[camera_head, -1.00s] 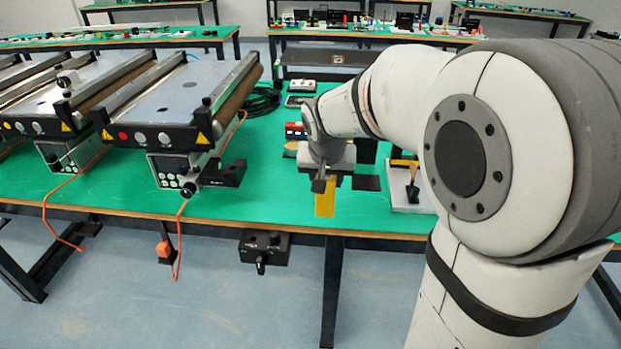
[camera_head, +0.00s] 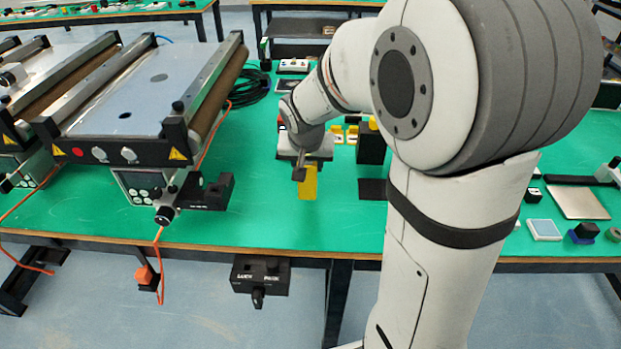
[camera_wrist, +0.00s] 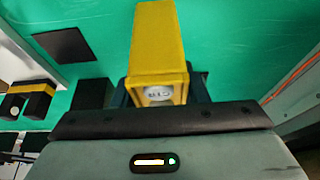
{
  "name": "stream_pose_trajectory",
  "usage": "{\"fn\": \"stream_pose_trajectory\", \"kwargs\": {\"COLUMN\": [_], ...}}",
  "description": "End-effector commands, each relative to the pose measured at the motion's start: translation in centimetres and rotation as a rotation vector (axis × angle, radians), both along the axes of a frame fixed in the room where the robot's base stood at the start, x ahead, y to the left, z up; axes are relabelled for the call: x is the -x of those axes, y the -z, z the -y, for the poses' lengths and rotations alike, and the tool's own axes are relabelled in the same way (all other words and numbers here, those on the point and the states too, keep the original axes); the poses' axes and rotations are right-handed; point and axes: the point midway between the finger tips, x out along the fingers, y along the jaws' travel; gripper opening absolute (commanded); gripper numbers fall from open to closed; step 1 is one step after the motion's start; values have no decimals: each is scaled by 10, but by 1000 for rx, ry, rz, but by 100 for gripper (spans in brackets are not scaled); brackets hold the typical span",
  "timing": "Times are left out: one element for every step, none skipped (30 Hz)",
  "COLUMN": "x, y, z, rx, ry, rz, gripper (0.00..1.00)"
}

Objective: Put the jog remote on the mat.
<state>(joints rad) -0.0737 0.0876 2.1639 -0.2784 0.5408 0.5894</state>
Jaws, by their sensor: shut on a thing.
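The jog remote appears to be the yellow box-shaped thing (camera_head: 308,182) held below my gripper (camera_head: 304,160). In the wrist view, the yellow remote (camera_wrist: 158,45) sits between the dark fingers of my gripper (camera_wrist: 160,92), with a pale round part on its near end. My gripper is shut on it. The mat looks to be the flat black square (camera_head: 373,189) on the green table, right of the remote and apart from it. The mat (camera_wrist: 63,45) lies left of the remote in the wrist view. I cannot tell the height of the remote above the table.
A mini conveyor (camera_head: 150,90) stands at the left, with a black bracket (camera_head: 216,192) near its right foot. A tall black block (camera_head: 371,147) and small yellow items (camera_head: 345,134) stand behind the mat. Green table is bare between bracket and remote. My arm hides part of the right side.

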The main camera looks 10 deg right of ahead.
Motion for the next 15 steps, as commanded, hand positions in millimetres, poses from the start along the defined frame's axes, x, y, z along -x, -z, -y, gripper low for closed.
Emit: {"fn": "stream_pose_trajectory", "kwargs": {"x": [0,-1,-1,0,0,0,0,0,0,0,0,0,0,0,-1], "y": [4,6,8,11,14,19,24,29,35,39,41,43,43,43,42], "z": [1,1,2,2,2,2,3,3,3,3,3,3,3,3,3], "rx": [0,0,0,0,0,0,-1,0,0,0,0,0,-1,-1,-1], "ry": [2,3,4,5,5,5,5,6,7,7,6,6,7,7,7], "rz": [1,1,1,0,0,-1,-2,-2,-1,-1,0,1,2,2,3], "gripper": [13,13,13,13,13,13,13,13,13,13,13,13,13,13,13]}}
